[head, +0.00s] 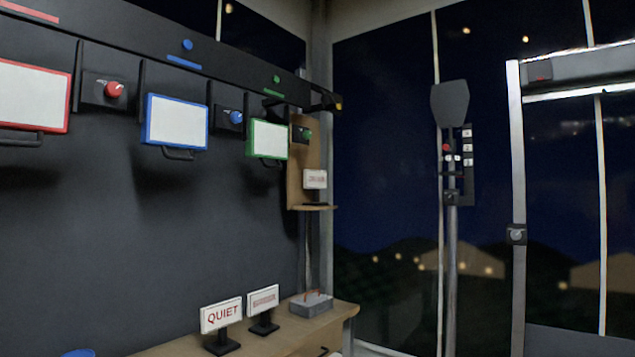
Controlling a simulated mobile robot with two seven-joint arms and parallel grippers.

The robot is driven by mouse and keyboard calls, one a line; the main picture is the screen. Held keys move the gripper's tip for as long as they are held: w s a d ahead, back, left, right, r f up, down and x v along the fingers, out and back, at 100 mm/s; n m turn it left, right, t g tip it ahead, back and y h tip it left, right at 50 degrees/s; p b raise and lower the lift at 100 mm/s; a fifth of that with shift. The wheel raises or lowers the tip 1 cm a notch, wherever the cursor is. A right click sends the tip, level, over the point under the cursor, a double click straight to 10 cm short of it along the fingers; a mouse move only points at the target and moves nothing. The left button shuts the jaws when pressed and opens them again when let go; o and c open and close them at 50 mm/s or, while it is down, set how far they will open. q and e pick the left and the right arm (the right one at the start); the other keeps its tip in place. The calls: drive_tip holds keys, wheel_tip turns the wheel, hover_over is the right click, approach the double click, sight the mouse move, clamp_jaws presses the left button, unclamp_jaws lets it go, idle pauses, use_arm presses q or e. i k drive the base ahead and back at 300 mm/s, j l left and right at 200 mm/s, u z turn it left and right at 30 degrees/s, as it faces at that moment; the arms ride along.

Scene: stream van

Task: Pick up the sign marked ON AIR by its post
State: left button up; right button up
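I cannot read ON AIR on any sign. A white sign with blurred red lettering (315,179) stands on a small wooden shelf (312,207) in the corner, its words too small to tell. A second white sign (263,299) with unclear red marking stands on the wooden counter (285,339), on a short dark post and base. Left of it is a sign reading QUIET (221,315), also on a dark post and base. Neither of my grippers is in view.
Three bordered panels, red (35,95), blue (176,121) and green (269,139), hang on the dark left wall with knobs beside them. A grey box (311,304) sits on the counter, right of the signs. A dark post-mounted panel (450,103) stands before the windows.

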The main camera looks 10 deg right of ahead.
sight(316, 180)
drive_tip(key=i+l, duration=0.35)
drive_tip(key=i, duration=0.2)
drive_tip(key=i+l+u, duration=0.1)
drive_tip(key=i+l, duration=0.2)
drive_tip(key=i, duration=0.3)
drive_tip(key=i+l, duration=0.4)
drive_tip(key=i, duration=0.15)
drive_tip(key=u, duration=0.05)
